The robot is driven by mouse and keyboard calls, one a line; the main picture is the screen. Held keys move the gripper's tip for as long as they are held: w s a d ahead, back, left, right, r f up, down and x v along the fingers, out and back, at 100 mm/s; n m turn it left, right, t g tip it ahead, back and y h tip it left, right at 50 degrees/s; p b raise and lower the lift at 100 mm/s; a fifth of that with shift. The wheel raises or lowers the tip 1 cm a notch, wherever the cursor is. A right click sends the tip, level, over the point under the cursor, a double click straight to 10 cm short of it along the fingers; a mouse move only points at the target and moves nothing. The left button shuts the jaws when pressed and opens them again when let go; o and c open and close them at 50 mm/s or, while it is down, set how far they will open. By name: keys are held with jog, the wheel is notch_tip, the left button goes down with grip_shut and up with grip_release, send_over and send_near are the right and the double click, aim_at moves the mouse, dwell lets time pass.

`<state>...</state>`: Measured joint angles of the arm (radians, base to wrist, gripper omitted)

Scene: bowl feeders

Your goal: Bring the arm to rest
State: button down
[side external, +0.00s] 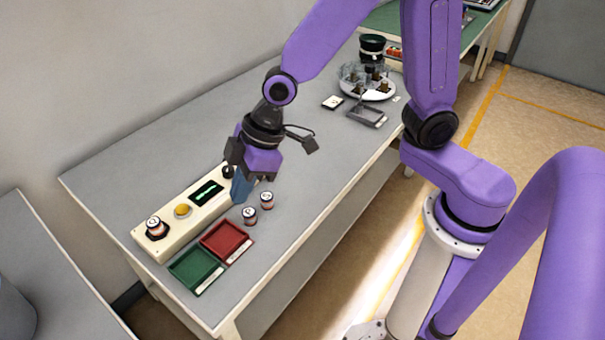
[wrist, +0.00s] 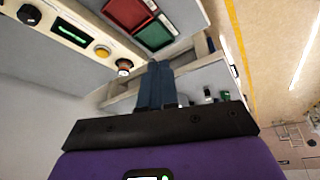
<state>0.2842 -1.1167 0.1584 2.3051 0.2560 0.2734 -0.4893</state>
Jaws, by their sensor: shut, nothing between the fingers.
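My gripper (side external: 243,184) hangs over the grey workbench, above the control box, with its blue fingers pointing down and shut together. It is empty. In the wrist view the shut fingers (wrist: 156,84) show at the centre. Two more cans, one (side external: 249,215) and another (side external: 267,200), stand on the bench beside the box.
A red tray (side external: 226,240) and a green tray (side external: 192,270) lie near the bench's front corner. A round white feeder (side external: 367,85) with clear parts stands at the far end, near a dark frame (side external: 367,113). The middle of the bench is clear.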

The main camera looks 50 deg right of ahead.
jog(key=s+d+r+g+h, duration=0.1)
jog(key=s+d+r, duration=0.1)
jog(key=s+d, duration=0.6)
jog(key=s+d+r+g+h, duration=0.1)
jog(key=s+d+r+h, duration=0.1)
jog(key=s+d, duration=0.7)
jog(key=shift+s+h, duration=0.3)
jog(key=shift+s, duration=0.45)
